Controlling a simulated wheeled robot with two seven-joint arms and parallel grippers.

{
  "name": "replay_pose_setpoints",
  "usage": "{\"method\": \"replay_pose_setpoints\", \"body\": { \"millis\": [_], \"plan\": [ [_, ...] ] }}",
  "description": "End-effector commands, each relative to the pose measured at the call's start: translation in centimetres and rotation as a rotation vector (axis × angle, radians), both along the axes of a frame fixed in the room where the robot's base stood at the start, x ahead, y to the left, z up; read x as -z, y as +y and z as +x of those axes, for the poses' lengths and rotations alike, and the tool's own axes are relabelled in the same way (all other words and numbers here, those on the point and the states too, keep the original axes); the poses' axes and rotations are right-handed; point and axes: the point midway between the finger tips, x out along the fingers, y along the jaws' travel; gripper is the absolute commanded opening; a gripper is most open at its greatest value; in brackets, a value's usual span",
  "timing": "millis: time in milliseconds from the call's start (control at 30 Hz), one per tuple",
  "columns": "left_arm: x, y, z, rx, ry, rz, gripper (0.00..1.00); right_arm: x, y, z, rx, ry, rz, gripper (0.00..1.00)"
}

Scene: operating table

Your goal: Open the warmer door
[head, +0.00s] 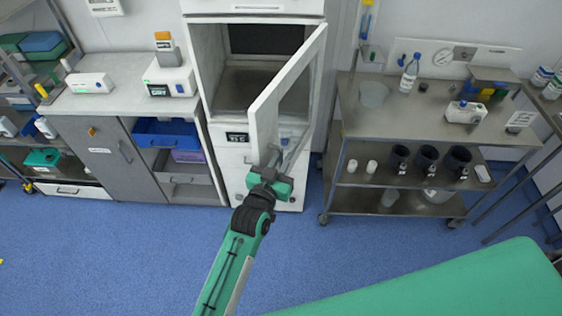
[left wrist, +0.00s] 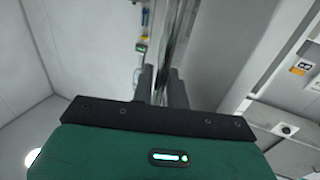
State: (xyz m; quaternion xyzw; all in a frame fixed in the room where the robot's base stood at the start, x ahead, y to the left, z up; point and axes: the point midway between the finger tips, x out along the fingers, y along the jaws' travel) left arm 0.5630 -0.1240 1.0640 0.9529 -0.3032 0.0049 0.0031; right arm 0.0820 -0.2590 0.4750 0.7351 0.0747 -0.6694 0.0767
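The white warmer cabinet (head: 223,165) stands at the back centre. Its upper door (head: 262,112) stands wide open, swung out toward me from the right side, and shows a dark, empty-looking compartment (head: 238,88). My left gripper (head: 275,160) is at the lower free end of the door. In the left wrist view, its two dark fingers (left wrist: 161,88) are close together with the narrow grey door handle (left wrist: 177,45) running between them; they look shut on it. The exact contact is hard to see. My right gripper is not in view.
A steel cart (head: 350,130) with bottles and dark cups stands just right of the door. The green operating table (head: 450,290) fills the lower right. Blue floor (head: 130,260) is clear at lower left.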

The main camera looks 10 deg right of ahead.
Motion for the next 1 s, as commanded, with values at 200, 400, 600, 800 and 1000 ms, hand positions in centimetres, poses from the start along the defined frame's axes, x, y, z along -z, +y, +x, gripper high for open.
{"method": "replay_pose_setpoints", "body": {
  "millis": [200, 400, 600, 800, 1000],
  "plan": [
    [0.4, 0.1, -0.2, 0.0, 0.006, 0.004, 0.15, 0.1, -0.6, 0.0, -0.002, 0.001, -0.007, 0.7],
    [0.8, 1.1, -1.6, 0.0, 0.008, 0.004, 0.15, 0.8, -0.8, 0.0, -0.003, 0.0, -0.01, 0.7],
    [0.9, 3.3, -4.7, 0.0, 0.007, 0.005, 0.15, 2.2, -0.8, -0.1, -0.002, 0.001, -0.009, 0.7],
    [0.8, 5.6, -8.0, 0.001, 0.007, 0.005, 0.15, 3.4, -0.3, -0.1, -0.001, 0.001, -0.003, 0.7],
    [0.6, 7.3, -10.4, 0.001, 0.006, 0.004, 0.15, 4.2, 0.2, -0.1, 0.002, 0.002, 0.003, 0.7]
  ]
}}
